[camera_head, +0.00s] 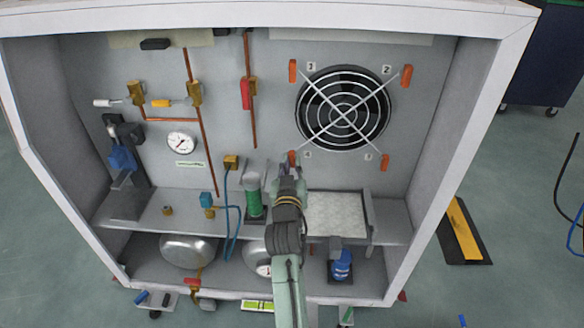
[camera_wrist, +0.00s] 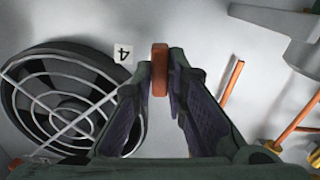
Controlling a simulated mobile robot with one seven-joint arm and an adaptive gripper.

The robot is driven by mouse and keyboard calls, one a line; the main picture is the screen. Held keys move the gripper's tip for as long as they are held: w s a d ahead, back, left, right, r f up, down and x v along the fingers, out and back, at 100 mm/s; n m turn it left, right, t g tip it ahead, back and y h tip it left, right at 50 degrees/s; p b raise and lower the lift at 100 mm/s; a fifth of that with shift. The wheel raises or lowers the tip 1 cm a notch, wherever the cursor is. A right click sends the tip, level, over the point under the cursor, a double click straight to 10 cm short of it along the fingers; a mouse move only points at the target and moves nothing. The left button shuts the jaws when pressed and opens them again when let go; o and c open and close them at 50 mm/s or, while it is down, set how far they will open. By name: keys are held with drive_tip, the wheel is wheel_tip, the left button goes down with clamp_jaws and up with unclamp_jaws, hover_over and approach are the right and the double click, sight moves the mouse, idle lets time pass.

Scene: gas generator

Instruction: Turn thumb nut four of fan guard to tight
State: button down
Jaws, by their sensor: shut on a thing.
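The fan guard (camera_head: 343,107) is a round wire grille on the back panel, with orange thumb nuts at its corners numbered 1 to 4. Thumb nut four (camera_head: 292,158) is at its lower left, partly hidden by my gripper (camera_head: 288,170). In the wrist view, the orange nut (camera_wrist: 160,70) stands between the fingertips of my gripper (camera_wrist: 161,72), beside the label 4 (camera_wrist: 122,51). The fingers are shut on it. The fan guard (camera_wrist: 62,105) also shows at the left of the wrist view. The nut's seat on the panel is hard to see.
The other nuts are nut one (camera_head: 292,71), nut two (camera_head: 406,76) and nut three (camera_head: 385,162). A green cylinder (camera_head: 254,197) stands left of my arm, and a white filter panel (camera_head: 337,214) lies right of it. Copper pipes (camera_head: 202,140) and a gauge (camera_head: 181,143) are farther left.

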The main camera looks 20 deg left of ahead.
drive_tip(key=shift+r+m, duration=0.1)
drive_tip(key=shift+m, duration=0.6)
drive_tip(key=c, duration=1.6)
unclamp_jaws()
drive_tip(key=shift+s+d, duration=0.1)
drive_tip(key=shift+s, duration=0.4)
drive_tip(key=v, duration=1.1)
